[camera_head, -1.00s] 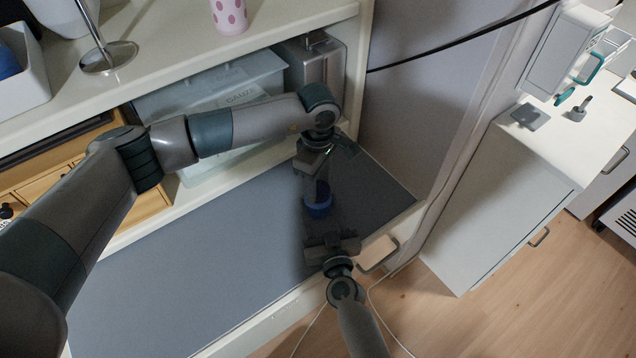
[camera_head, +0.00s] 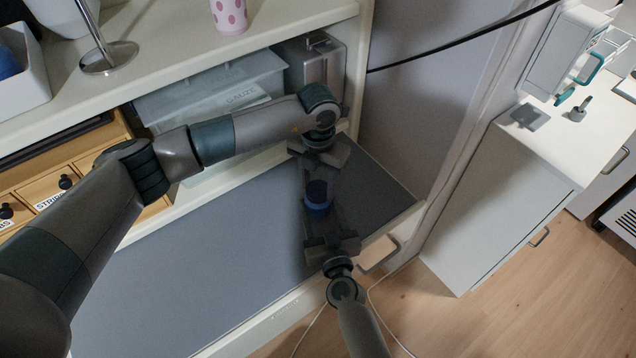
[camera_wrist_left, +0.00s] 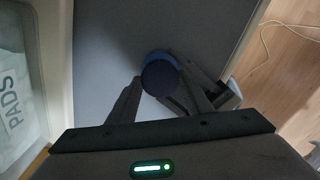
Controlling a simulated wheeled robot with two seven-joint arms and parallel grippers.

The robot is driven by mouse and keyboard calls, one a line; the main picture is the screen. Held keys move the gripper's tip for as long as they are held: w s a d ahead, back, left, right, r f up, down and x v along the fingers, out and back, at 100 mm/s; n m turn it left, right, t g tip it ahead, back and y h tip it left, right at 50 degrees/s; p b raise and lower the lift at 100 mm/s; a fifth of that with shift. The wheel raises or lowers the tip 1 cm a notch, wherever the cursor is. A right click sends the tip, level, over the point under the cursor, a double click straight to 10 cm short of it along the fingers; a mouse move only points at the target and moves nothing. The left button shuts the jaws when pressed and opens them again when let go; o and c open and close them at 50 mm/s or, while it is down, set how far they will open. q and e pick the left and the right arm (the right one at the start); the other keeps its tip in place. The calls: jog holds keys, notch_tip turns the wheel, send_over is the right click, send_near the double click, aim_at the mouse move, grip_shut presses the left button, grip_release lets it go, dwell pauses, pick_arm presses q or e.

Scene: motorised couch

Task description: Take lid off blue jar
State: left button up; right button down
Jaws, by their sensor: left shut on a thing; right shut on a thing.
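The blue jar (camera_head: 317,208) stands upright on the grey work surface near its right end, with a dark blue round lid (camera_head: 317,189) on top. The lid also shows from above in the left wrist view (camera_wrist_left: 160,77). My left gripper (camera_head: 318,186) comes down from behind, shut on the lid, with one finger on each side of it. My right gripper (camera_head: 318,212) reaches in from the front and is shut on the jar's body. The fingers partly hide the jar, and I cannot tell whether there is a gap under the lid.
The grey work surface (camera_head: 190,275) is clear to the left. Behind it are a translucent bin (camera_head: 210,85), a metal canister (camera_head: 316,65) and wooden drawers (camera_head: 45,190) under a white shelf (camera_head: 180,60).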

aim_at(318, 189)
pick_arm(q)
jog(key=n, duration=0.9)
jog(key=shift+n, duration=0.3)
jog(key=n, duration=0.8)
jog(key=shift+r, duration=0.55)
jog(key=shift+r, duration=0.35)
jog(key=shift+r, duration=0.4)
jog(key=shift+r, duration=1.9)
